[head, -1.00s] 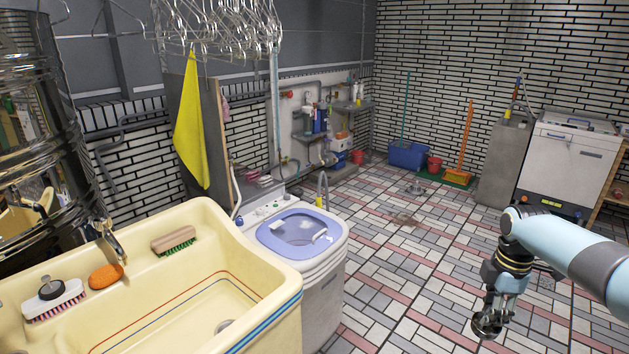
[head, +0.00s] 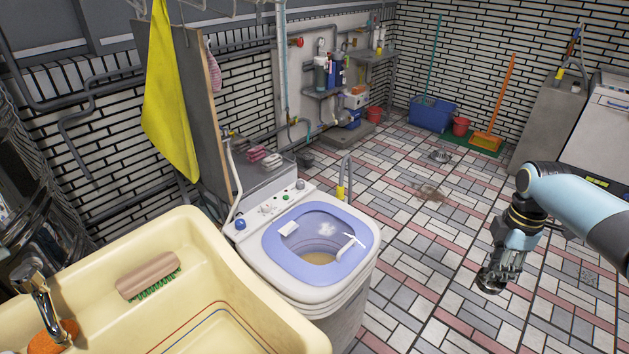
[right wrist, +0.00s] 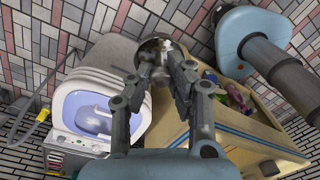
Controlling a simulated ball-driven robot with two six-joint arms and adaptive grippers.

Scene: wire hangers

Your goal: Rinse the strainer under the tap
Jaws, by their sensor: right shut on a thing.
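My right gripper (head: 493,272) hangs over the tiled floor at the right of the head view, well away from the sink. In the right wrist view its fingers (right wrist: 162,72) are shut on a small round shiny metal piece, which looks like the strainer (right wrist: 153,47). In the head view the strainer is small and dark at the fingertips, hard to make out. The tap (head: 38,290) stands over the cream sink (head: 225,245) at the lower left; no water shows. My left gripper is not in view.
A washing machine (head: 350,285) with an open lilac top stands right of the sink. A wooden brush (head: 148,276) and an orange sponge (head: 55,338) lie on the sink's ledge. A yellow cloth (head: 165,100) hangs at the left. The tiled floor (head: 420,250) between is mostly free.

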